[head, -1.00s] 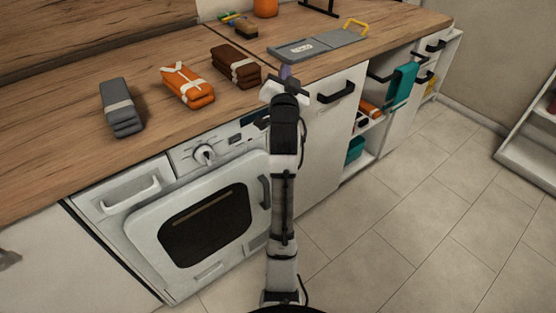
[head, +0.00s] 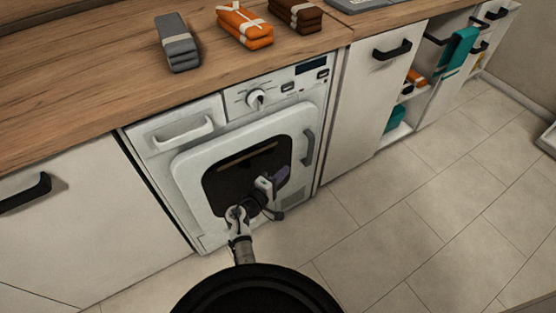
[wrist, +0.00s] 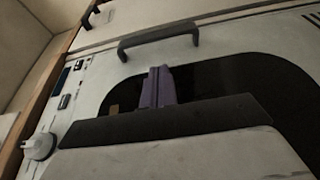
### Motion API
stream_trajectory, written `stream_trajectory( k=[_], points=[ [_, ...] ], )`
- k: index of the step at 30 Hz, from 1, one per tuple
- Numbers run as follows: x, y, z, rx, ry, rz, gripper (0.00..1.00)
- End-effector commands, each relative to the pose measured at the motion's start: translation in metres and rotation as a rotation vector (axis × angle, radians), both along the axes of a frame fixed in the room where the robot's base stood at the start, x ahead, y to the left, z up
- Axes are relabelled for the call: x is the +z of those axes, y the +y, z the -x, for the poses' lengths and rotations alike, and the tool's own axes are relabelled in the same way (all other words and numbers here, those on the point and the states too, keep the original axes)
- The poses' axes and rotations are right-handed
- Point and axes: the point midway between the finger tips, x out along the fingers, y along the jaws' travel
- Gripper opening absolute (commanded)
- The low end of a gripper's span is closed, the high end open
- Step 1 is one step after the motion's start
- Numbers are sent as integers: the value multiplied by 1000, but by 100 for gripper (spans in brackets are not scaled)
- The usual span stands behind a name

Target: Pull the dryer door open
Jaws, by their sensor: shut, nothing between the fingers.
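The white dryer door (head: 291,125) looks shut, flat against the machine front, with a dark window and a dark grey handle (head: 308,147) at its right edge. In the wrist view the handle (wrist: 158,38) lies beyond the fingers, across the upper middle. My gripper (head: 281,174) is in front of the door window, left of and a little below the handle and apart from it. Its purple-grey fingers, also in the wrist view (wrist: 158,88), are shut together with nothing between them. My arm hides the lower part of the window.
The dryer's knob (head: 255,98) and detergent drawer (head: 183,132) are above the door. A cabinet with a dark handle (head: 392,50) stands right of the dryer. Grey (head: 177,43), orange (head: 245,24) and brown towel bundles lie on the wooden counter. The tiled floor (head: 400,220) at right is clear.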

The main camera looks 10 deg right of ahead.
Motion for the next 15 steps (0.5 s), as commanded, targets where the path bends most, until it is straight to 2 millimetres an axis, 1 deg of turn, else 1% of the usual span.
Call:
stream_trajectory(
  k=[2,5,12,15],
  points=[
    [0,-3,-2,-1,3,12,0],
    [1,-13,-10,-3,2,12,0],
    [1,-48,-38,-4,1,10,0],
    [1,-59,-49,-2,1,8,0]
  ],
)
